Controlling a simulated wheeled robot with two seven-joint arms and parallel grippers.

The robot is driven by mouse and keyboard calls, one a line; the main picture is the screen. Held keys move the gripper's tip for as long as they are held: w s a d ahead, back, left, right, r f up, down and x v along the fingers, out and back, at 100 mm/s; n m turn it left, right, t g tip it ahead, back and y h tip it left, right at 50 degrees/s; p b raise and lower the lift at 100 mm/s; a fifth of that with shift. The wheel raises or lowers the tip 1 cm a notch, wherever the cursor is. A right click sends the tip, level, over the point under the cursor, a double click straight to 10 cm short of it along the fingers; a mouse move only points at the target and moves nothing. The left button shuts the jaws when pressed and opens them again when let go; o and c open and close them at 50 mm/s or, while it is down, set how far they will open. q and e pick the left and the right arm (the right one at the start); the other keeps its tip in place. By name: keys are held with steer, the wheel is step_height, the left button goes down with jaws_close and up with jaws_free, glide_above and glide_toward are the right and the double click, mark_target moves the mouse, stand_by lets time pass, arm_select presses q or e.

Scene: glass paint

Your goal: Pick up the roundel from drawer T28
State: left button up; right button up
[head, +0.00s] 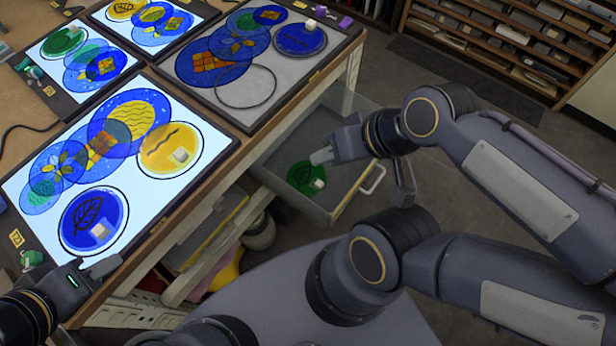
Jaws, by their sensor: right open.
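A green translucent roundel (300,174) with a small white knob (319,184) lies in an open grey drawer (342,126) below the table's right edge. The drawer has a pale handle (374,180) on its right side. No drawer label reading T28 is legible. My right gripper (361,178) is open and empty above the drawer, its fingers wide apart. One finger is near the roundel's upper right edge in the picture, the other beyond the handle. My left gripper (78,275) is at the near edge of the table, by the front light panel. Only one of its fingers shows clearly.
Lit panels (18,190) on the wooden table carry blue, yellow and green roundels. A darker panel (262,112) holds an empty ring outline. A shelf rack (510,50) stands at the back right. A lower shelf with colourful items (222,275) is under the table.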

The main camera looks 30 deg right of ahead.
steer(key=shift+o, duration=0.5)
steer(key=n+g+h+b, duration=0.5)
steer(key=n+b, duration=1.6)
steer(key=n, duration=0.3)
glide_above(319, 183)
steer(key=a, duration=0.1)
step_height(319, 183, down, 33)
steer(key=shift+s, duration=0.1)
steer(key=f, duration=0.1)
steer(key=f+b, duration=0.1)
steer(key=f, duration=0.1)
steer(key=f+b, duration=0.1)
steer(key=f, duration=0.1)
steer(key=shift+d+f, duration=0.1)
steer(key=shift+d, duration=0.3)
jaws_close()
